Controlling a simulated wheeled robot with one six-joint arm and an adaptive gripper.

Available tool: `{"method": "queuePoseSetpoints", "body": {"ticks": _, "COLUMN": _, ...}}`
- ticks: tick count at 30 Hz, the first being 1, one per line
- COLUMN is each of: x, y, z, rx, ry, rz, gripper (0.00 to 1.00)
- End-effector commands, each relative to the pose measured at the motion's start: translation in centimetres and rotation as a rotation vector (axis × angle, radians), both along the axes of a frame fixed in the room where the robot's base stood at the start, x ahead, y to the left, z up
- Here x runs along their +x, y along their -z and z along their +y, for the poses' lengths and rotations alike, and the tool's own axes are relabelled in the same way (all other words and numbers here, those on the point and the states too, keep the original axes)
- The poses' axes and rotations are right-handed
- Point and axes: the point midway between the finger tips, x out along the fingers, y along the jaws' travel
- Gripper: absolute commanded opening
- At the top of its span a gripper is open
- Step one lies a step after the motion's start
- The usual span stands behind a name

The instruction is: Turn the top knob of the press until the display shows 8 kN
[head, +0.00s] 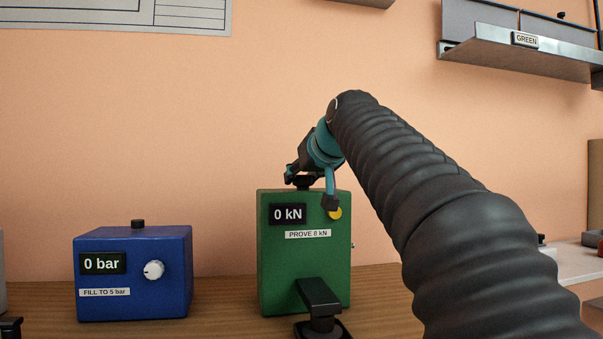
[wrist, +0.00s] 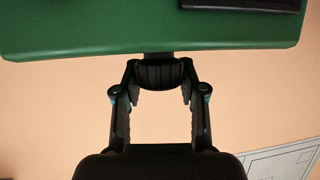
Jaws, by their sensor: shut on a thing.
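The press is a green box (head: 278,257) on the wooden bench in the head view. Its display (head: 287,214) reads 0 kN, and a label (head: 308,234) below says PROVE 8 kN. A yellow disc (head: 336,213) is on its front at the upper right. The black top knob (head: 305,182) sits on the press's top, partly hidden by my gripper (head: 309,188). In the wrist view my gripper (wrist: 160,95) is shut on the dark ridged knob (wrist: 158,73), with one finger on each side. The green press (wrist: 100,30) fills the upper part of that view.
A blue box (head: 135,303) with a 0 bar display and a white dial (head: 154,270) stands to the left. A black stand (head: 320,305) is in front of the press. A shelf (head: 530,55) marked GREEN hangs at upper right. Bench between the boxes is clear.

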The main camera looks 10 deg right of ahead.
Motion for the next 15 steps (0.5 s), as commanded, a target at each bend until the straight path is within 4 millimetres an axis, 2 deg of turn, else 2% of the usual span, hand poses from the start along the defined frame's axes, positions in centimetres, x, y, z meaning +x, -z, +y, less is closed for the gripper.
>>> {"method": "queuePoseSetpoints", "body": {"ticks": 15, "x": 0.09, "y": -0.02, "z": 0.21, "rx": -0.001, "ry": 0.367, "rz": 0.002, "gripper": 0.06}}
